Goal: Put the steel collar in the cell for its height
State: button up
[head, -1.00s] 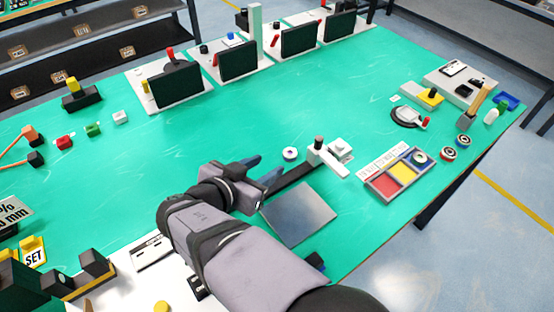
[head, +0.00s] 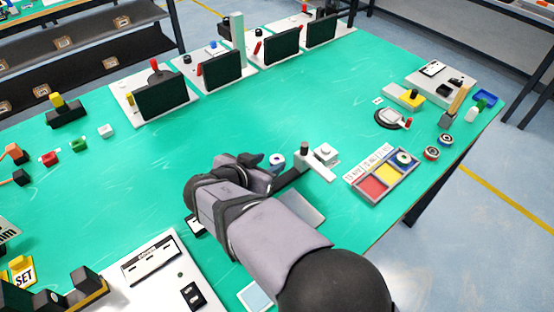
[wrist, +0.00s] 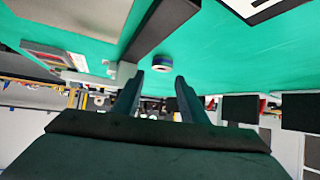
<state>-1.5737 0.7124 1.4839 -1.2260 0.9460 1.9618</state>
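The steel collar (head: 279,160), a short pale ring with a blue band, lies on the green table just beyond my fingertips. It also shows in the wrist view (wrist: 162,62), in line with the gap between the fingers and apart from them. My gripper (wrist: 160,82) is open and empty; in the head view my gripper (head: 262,163) is seen from behind, its fingers partly hidden. The sorting tray (head: 358,192) is to the right, with red, yellow and blue cells. A similar ring (head: 403,158) sits in the blue cell.
Two dark rings (head: 432,153) lie right of the tray. A grey plate (head: 302,208) is partly hidden under my arm.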

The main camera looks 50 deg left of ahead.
aim_at(277, 158)
jog(key=shift+f+p+x, duration=0.2)
jog(key=shift+p+x, duration=0.8)
jog(key=shift+x, duration=1.6)
jog(key=shift+s+a, duration=0.1)
jog(key=shift+s, duration=0.1)
jog(key=c, duration=0.9)
jog(key=shift+r, duration=0.15)
jog(key=shift+c, duration=0.2)
